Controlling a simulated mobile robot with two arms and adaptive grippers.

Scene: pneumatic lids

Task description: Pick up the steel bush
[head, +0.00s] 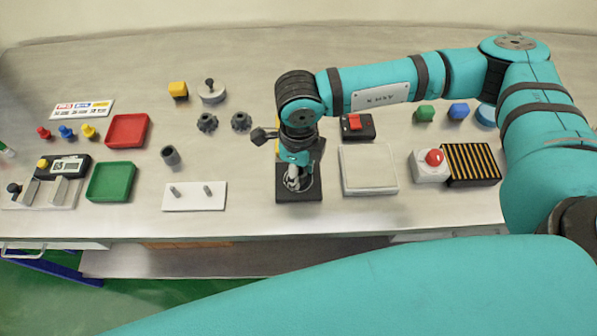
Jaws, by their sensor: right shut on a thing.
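My right gripper (293,182) points down over the front of a black fixture block (288,195) near the middle of the bench. It is shut on a small pale metallic piece, which seems to be the steel bush; the fingers and arm hide most of it. I cannot tell whether the piece still touches the block. A dark grey hollow cylinder (171,156) stands apart on the bench to the left. My left gripper is not in view.
A white plate with two pegs (194,205) lies left of the block, a pale square pad (367,187) right of it. A red button box (431,172) and striped block (473,181) stand further right. Red (127,117) and green (110,195) trays are at left.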

